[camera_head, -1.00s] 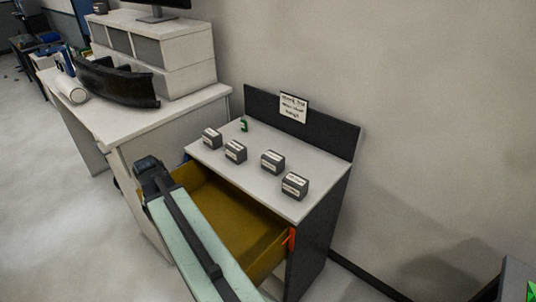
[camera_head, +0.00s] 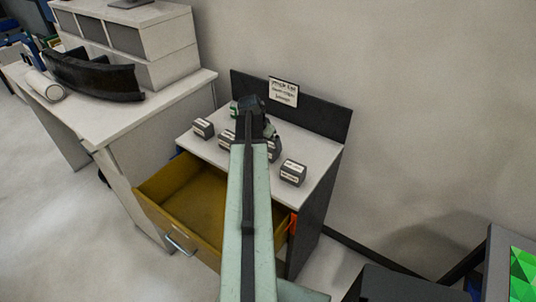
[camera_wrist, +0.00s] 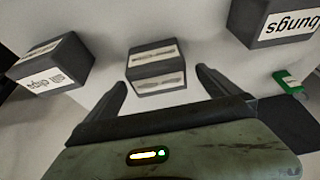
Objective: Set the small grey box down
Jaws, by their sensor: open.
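Small dark grey boxes with white labels stand in a row on the light cabinet top (camera_head: 318,157). In the head view, one is at the left (camera_head: 203,128) and one at the right end (camera_head: 293,172); my arm partly hides the middle ones. My gripper (camera_wrist: 160,80) is open. In the wrist view, a grey box (camera_wrist: 156,62) sits just ahead of the gap between its fingers, with no clear contact. Other labelled boxes lie to the left (camera_wrist: 52,66) and upper right (camera_wrist: 274,22). I cannot tell which is the task's box.
A yellow drawer (camera_head: 165,190) stands open below the cabinet top. A small green bottle (camera_wrist: 288,82) stands near the boxes. A dark back panel (camera_head: 320,112) with a sign (camera_head: 283,92) rises behind. A white desk (camera_head: 120,110) is at the left.

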